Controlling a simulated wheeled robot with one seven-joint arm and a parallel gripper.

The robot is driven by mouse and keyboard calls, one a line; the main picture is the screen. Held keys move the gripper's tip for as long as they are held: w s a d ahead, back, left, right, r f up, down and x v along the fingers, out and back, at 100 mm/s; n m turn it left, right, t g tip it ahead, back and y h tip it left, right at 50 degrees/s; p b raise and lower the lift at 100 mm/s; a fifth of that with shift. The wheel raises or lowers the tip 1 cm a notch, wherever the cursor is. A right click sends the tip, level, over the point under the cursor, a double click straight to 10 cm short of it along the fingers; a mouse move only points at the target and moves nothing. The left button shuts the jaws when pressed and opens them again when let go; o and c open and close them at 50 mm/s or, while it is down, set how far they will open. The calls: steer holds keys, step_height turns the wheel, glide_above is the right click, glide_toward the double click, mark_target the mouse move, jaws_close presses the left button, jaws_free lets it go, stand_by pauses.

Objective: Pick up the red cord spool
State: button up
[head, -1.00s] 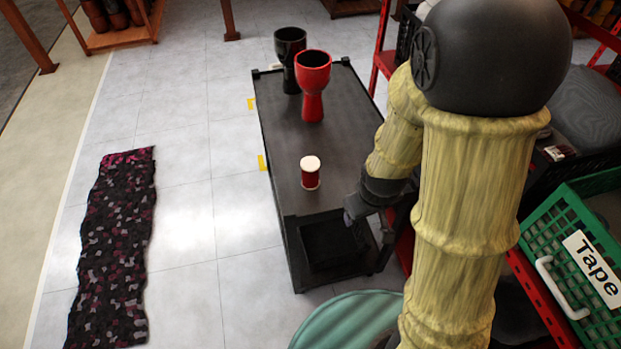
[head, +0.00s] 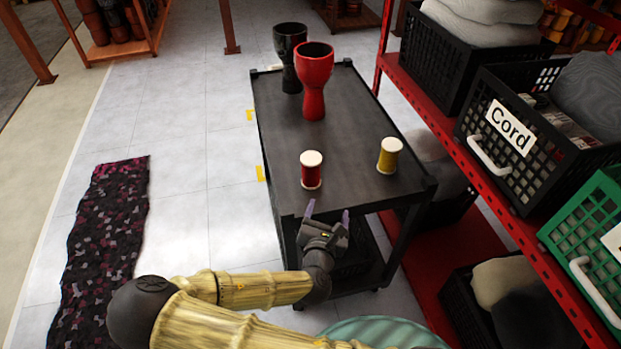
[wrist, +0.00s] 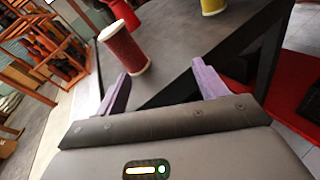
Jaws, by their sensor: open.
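The red cord spool (head: 311,171) stands upright near the front edge of the dark cart top (head: 352,118), with white ends. In the wrist view the red spool (wrist: 124,48) is beyond the left finger. My gripper (head: 328,212) is at the cart's near edge, just in front of the red spool, with its two purple fingers apart and nothing between them. In the wrist view my gripper (wrist: 162,85) is open and empty, and the spool is apart from the fingers.
A yellow spool (head: 389,155) stands right of the red one. A red goblet drum (head: 313,80) and a black one (head: 289,50) stand at the cart's far end. A red shelf with black crates, one labelled Cord (head: 510,128), is on the right. A patterned rug (head: 108,245) lies left.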

steer(key=a+n+y, duration=0.1)
steer(key=a+r+n+t+y, duration=0.1)
steer(key=n, duration=0.1)
steer(key=a+n+t+y, duration=0.1)
steer(key=a, duration=0.1)
steer(key=shift+s+r+n, duration=0.2)
steer(key=shift+r+n, duration=0.1)
steer(key=shift+a+f+b, duration=0.1)
steer(key=shift+b, duration=0.3)
steer(key=b, duration=0.9)
glide_toward(312, 172)
steer(key=shift+w+f, duration=0.4)
steer(key=shift+w, duration=0.45)
steer(key=w, duration=0.6)
steer(key=shift+w+r, duration=0.25)
steer(key=shift+w, duration=0.4)
steer(key=shift+a, duration=0.1)
